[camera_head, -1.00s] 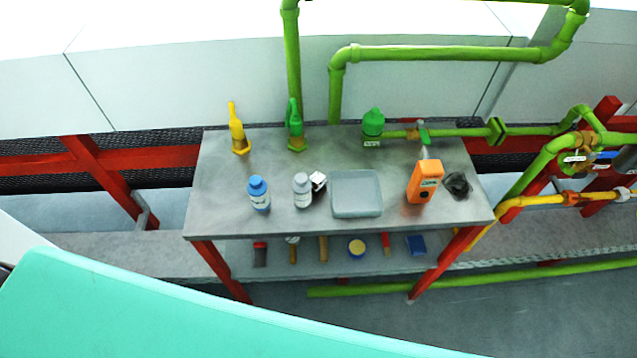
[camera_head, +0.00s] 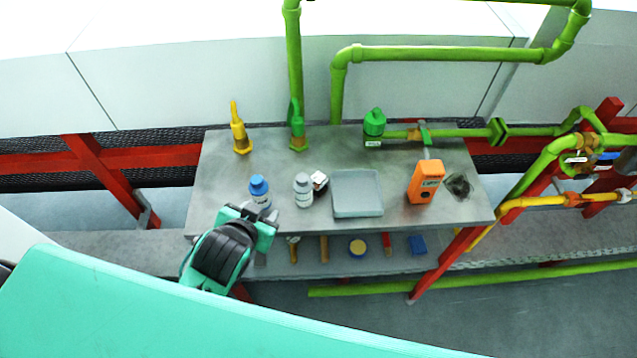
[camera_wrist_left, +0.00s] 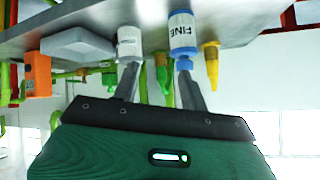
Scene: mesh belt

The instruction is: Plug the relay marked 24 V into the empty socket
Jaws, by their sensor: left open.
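I cannot make out a relay marked 24 V or an empty socket. A small white and black block (camera_head: 319,180) stands beside the white bottle (camera_head: 303,190) on the grey bench; its marking is too small to read. My left gripper (camera_head: 252,216) is at the bench's front left edge, near the blue-capped bottle (camera_head: 259,190). In the left wrist view my left gripper (camera_wrist_left: 158,72) is open with nothing held between its fingers. The white bottle (camera_wrist_left: 130,42) and the blue bottle labelled FINE (camera_wrist_left: 183,35) show beyond the fingertips. My right gripper is not in view.
Green pipes run behind. A lower shelf holds small items.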

